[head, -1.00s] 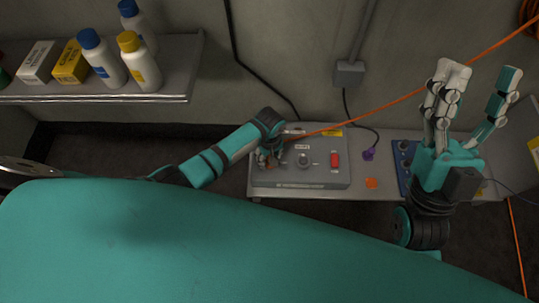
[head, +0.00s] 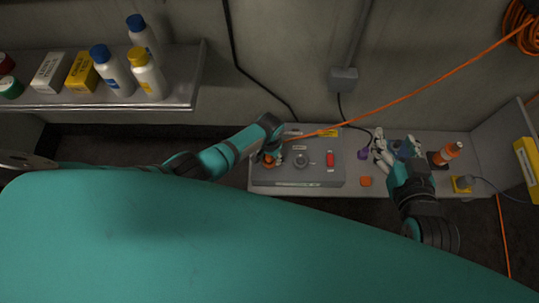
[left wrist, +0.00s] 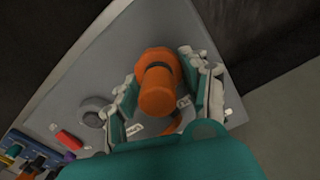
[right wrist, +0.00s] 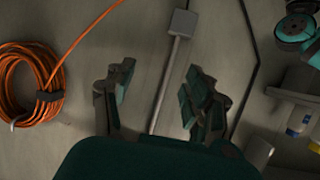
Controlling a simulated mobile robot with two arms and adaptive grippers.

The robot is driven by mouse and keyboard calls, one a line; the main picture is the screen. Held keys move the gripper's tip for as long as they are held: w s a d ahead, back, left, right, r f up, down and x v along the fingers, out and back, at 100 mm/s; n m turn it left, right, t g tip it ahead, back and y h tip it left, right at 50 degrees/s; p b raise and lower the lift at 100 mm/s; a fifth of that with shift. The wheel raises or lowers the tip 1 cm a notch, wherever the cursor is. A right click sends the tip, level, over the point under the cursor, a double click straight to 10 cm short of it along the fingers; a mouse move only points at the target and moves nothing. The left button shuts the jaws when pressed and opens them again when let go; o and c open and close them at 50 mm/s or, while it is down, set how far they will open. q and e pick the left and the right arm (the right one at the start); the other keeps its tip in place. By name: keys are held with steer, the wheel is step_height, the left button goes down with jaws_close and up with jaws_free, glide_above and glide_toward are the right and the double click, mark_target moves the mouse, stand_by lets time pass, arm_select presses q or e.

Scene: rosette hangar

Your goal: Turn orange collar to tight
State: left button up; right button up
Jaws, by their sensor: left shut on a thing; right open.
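The orange collar (left wrist: 157,85) stands on the grey panel, with a dark band around it in the left wrist view. My left gripper (left wrist: 155,95) has its fingers on both sides of it and is shut on it. In the head view, the left gripper (head: 268,156) is at the panel's left end and partly covers the collar (head: 268,162). Any tight marking on the panel is too small to read. My right gripper (head: 393,150) is open and empty over the bench, right of the panel. Its spread fingers (right wrist: 158,95) show in the right wrist view.
The grey panel (head: 318,178) has a round knob (head: 301,160) and a red switch (head: 330,159). An orange cable (head: 430,87) crosses above. Bottles (head: 147,75) stand on the left shelf.

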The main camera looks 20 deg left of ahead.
arm_select(q)
steer(key=m, duration=0.3)
steer(key=shift+s+d, duration=0.1)
steer(key=shift+m+p, duration=0.5)
steer(key=shift+m, duration=1.6)
arm_select(e)
steer(key=shift+s+d+f+g+h, duration=0.15)
steer(key=shift+s+d+f+g, duration=0.1)
steer(key=shift+s+f+g, duration=0.4)
steer(key=shift+s+d+f+g+h, duration=0.25)
steer(key=shift+s+f+g, duration=0.25)
steer(key=shift+f, duration=0.3)
steer(key=shift+s+d+f+g+h, duration=0.1)
steer(key=shift+s+d+f+g, duration=0.2)
steer(key=shift+s+f+g, duration=0.35)
steer(key=shift+f, duration=0.1)
arm_select(q)
steer(key=o, duration=1.2)
steer(key=shift+c, duration=0.2)
step_height(320, 180, up, 12)
